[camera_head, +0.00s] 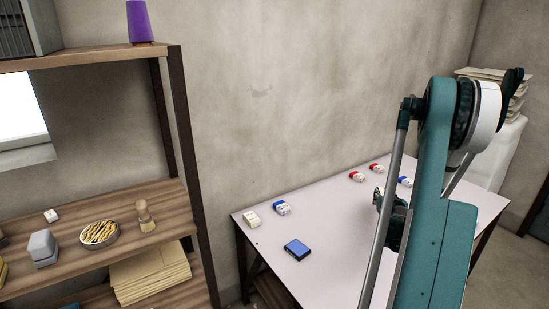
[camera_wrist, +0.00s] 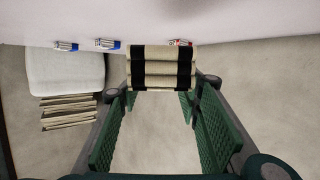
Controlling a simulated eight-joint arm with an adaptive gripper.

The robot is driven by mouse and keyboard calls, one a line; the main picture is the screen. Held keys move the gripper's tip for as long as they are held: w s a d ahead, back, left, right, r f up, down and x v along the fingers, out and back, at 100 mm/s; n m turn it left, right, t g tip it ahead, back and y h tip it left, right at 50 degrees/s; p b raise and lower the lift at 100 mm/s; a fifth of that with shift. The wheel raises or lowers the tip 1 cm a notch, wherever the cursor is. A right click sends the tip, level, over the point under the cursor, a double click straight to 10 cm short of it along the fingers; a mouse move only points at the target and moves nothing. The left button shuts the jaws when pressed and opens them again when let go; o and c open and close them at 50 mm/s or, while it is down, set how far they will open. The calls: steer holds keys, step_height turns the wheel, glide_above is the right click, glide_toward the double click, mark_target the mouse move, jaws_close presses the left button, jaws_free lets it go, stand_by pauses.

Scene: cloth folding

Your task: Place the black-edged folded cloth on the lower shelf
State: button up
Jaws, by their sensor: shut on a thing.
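In the wrist view, a cream folded cloth (camera_wrist: 165,69) with black bands along its sides lies at the tips of my green-padded gripper (camera_wrist: 160,97). The gripper is shut on it, and its two fingers stand wide on either side. In the head view, my arm at the right hides most of the gripper, and I cannot make out the cloth clearly there. The wooden shelf unit at the left has a middle board (camera_head: 75,255) and a lower board (camera_head: 190,293).
The white table (camera_head: 340,225) holds a blue box (camera_head: 297,250), a cream block (camera_head: 252,219), and several blue-white and red-white packs. A bowl (camera_head: 99,234), a small bottle (camera_head: 145,216) and a grey object (camera_head: 43,247) crowd the middle board. A dark shelf post (camera_head: 197,190) faces the table.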

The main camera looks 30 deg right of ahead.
steer(key=w+a+r+n+t, duration=0.1)
steer(key=a+r, duration=2.6)
steer(key=r, duration=0.4)
steer(key=shift+w+a+r+y, duration=0.2)
steer(key=shift+w+y, duration=0.05)
steer(key=shift+y, duration=0.15)
stand_by(0.8)
